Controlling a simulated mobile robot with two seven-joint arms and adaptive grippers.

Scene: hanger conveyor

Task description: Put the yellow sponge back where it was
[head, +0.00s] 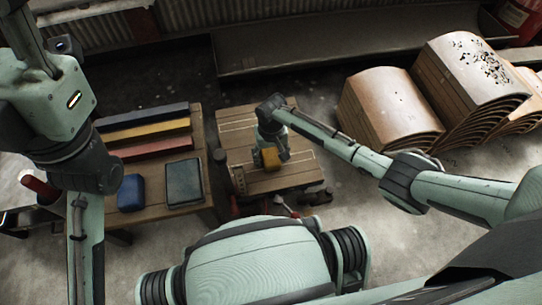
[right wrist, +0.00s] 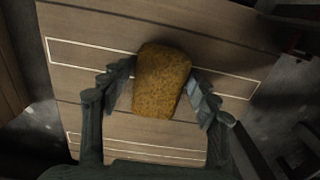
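The yellow sponge (head: 270,158) is at the small wooden table in the middle of the head view. My right gripper (head: 272,150) reaches down to it from the right. In the right wrist view the sponge (right wrist: 161,82) is between the two fingers of my right gripper (right wrist: 162,80), and both fingertips meet its sides. It appears slightly tilted over the planks, with a shadow beside it. White outlined rectangles are marked on the wooden table top (head: 238,122), one at the far side and one nearer. My left arm stands at the left; its gripper is out of view.
A second wooden table (head: 150,215) at the left holds blue, yellow and red bars (head: 148,132), a blue block (head: 131,193) and a dark flat panel (head: 184,182). Stacked curved boards (head: 392,112) stand at the right. Red-handled clamps (head: 285,206) sit at the middle table's front edge.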

